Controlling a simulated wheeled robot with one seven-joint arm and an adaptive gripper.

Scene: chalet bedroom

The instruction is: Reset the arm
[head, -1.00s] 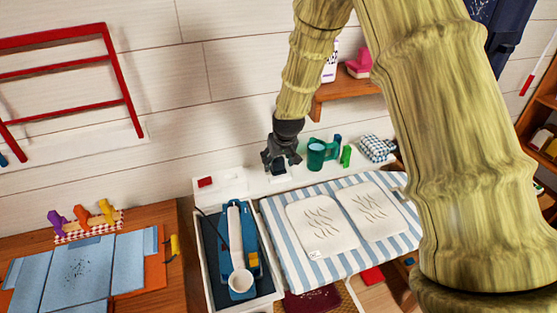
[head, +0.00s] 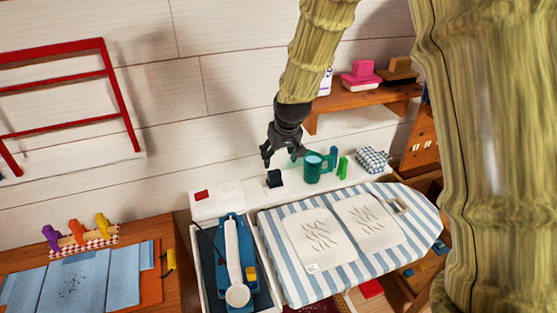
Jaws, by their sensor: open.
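My gripper (head: 279,157) is dark grey and hangs at the end of my arm in the middle of the head view. Its fingers are apart with nothing between them. It is above a white ledge along the wall, over a small dark block (head: 274,179) and to the left of a teal mug (head: 313,168). The gripper appears apart from the block, though the exact gap is hard to judge. My thick arm link covers the right side of the view.
A green block (head: 342,166) and a checked cloth bundle (head: 372,159) sit on the ledge. Below are a striped ironing board (head: 425,221) and a tray (head: 267,283) holding a blue device (head: 229,250). A wooden shelf (head: 340,104) juts out at right. Open wall lies left of the arm.

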